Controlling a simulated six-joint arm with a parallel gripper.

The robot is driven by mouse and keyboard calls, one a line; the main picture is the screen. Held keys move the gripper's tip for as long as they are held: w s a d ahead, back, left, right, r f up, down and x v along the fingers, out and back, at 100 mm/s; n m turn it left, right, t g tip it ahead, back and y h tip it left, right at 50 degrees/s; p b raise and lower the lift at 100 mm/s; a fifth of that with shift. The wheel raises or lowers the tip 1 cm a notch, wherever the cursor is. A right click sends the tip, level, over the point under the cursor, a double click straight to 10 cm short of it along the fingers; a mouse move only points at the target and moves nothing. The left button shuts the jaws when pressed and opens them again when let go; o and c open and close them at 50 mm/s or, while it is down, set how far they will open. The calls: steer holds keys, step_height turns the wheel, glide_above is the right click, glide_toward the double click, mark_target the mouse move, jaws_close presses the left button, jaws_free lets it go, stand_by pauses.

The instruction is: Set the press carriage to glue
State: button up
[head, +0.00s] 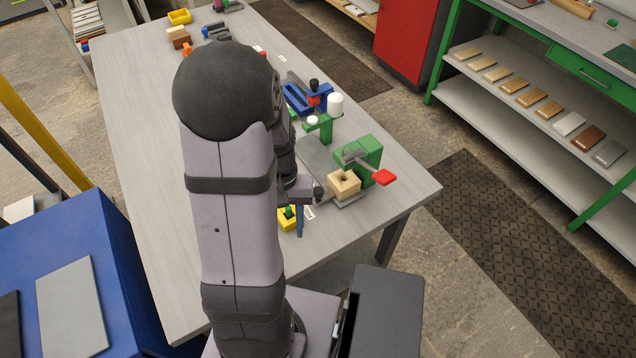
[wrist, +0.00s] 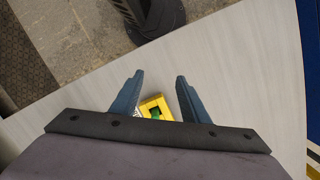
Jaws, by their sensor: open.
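The green press (head: 369,150) stands near the table's right end, with a grey lever and a red handle (head: 384,177). A wooden block with a round hole (head: 343,183) sits in front of it, at the end of a grey plate (head: 318,153). A dark knob (head: 319,194) is beside the block; I cannot tell which part is the carriage or its setting. My gripper (wrist: 160,76) is open and empty above the near table edge, left of the block. A yellow bin (wrist: 146,106) with a green piece shows between its fingers. My arm hides part of the table.
A white cylinder (head: 335,104), a green stand (head: 318,130) and a blue fixture (head: 302,98) stand behind the press. A small label (head: 309,213) lies by the yellow bin. Wooden blocks (head: 179,37) lie at the far end. The table's left side is clear.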

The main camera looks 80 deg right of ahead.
steer(key=s+d+m, duration=0.2)
steer(key=s+d, duration=0.3)
steer(key=d, duration=0.2)
step_height(320, 180, up, 4)
steer(key=h, duration=0.2)
glide_above(318, 190)
steer(key=shift+d, duration=0.25)
steer(key=shift+a, duration=0.3)
steer(key=shift+f, duration=0.2)
steer(key=shift+f+p, duration=1.2)
steer(key=shift+f, duration=2.3)
jaws_close()
